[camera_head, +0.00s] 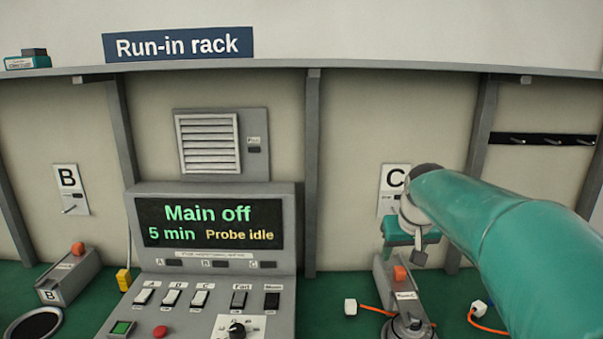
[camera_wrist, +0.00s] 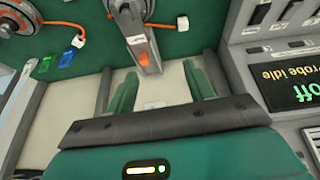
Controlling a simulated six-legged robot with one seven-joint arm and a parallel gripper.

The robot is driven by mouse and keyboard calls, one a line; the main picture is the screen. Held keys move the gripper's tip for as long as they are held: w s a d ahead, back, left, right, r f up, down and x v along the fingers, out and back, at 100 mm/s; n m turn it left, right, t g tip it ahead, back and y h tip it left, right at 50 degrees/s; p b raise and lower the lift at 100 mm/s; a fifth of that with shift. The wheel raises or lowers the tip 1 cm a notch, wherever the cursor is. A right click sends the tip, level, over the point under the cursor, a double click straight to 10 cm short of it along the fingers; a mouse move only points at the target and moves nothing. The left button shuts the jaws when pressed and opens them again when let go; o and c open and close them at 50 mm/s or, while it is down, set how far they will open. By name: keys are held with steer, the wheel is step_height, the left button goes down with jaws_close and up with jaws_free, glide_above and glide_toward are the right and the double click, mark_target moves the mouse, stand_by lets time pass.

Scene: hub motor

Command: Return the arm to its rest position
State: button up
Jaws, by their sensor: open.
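My green arm reaches in from the right in the head view, with my gripper (camera_head: 412,240) in front of the wall below the C plate (camera_head: 394,178). In the wrist view my gripper (camera_wrist: 163,82) shows two green fingers spread apart with nothing between them. Beyond the fingertips is the grey station C stand (camera_wrist: 143,50) with its orange button (camera_wrist: 142,61). The same stand (camera_head: 392,283) shows below my gripper in the head view. My forearm hides part of the bench on the right.
The control console (camera_head: 212,262) stands left of my gripper; its screen (camera_head: 210,223) reads "Main off", "5 min", "Probe idle". Station B (camera_head: 70,272) is at far left. Orange cables with white plugs (camera_head: 351,307) lie by station C. A shelf (camera_head: 280,66) runs above.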

steer(key=s+a+f, duration=0.2)
steer(key=s+a, duration=0.1)
steer(key=s, duration=1)
steer(key=s+a+f, duration=0.3)
steer(key=s, duration=1.1)
steer(key=shift+s+a+f+t, duration=0.15)
steer(key=shift+a+t, duration=0.05)
steer(key=shift+t, duration=0.2)
